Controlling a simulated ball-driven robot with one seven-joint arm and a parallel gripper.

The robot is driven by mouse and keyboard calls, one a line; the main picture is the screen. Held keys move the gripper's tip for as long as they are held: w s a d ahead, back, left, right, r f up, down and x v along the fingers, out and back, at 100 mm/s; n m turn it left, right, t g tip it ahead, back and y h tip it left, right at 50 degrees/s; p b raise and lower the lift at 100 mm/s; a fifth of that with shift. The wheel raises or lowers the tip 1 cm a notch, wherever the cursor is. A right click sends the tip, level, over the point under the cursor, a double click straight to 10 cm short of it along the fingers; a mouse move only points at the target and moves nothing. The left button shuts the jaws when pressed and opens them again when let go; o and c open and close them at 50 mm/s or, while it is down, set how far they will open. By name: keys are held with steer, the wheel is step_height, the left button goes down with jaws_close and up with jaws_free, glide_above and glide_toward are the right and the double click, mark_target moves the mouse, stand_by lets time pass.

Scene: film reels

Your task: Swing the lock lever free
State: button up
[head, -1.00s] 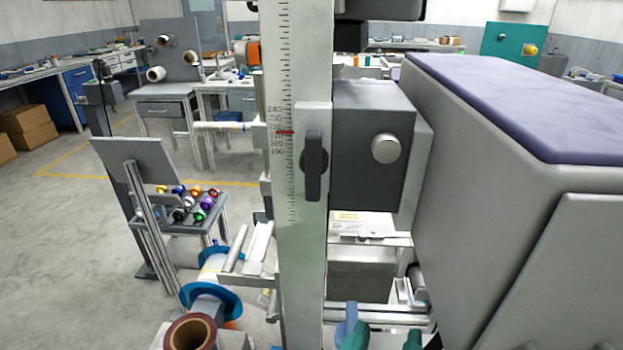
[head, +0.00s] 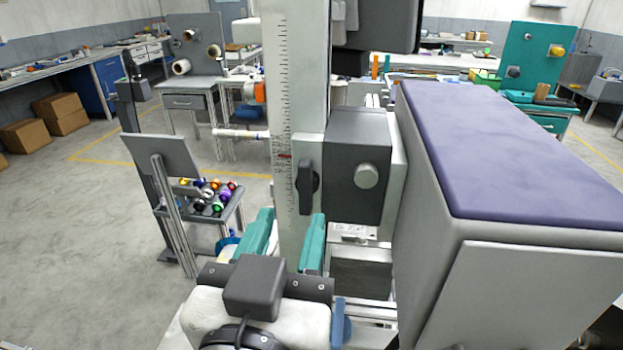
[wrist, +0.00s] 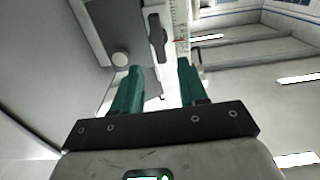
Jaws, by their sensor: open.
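The lock lever (head: 308,186) is a dark upright bar on a pale plate beside the tall ruled column (head: 288,130). It stands near vertical. In the wrist view the dark lever (wrist: 157,38) shows ahead of the jaws, next to the ruled scale. My gripper (head: 286,222) has teal fingers and is open and empty. In the head view it is below and in front of the lever, apart from it. It also shows in the wrist view (wrist: 160,68), with its fingertips short of the lever.
A dark grey box with a round knob (head: 366,176) sits right of the lever. A large grey cabinet with a purple top (head: 530,170) blocks the right side. A stand with colourful rolls (head: 208,195) is at left. The floor (head: 70,210) is open at far left.

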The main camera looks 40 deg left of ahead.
mark_target(304, 186)
steer(key=p+x, duration=0.1)
steer(key=x, duration=0.7)
steer(key=shift+d, duration=0.1)
jaws_close()
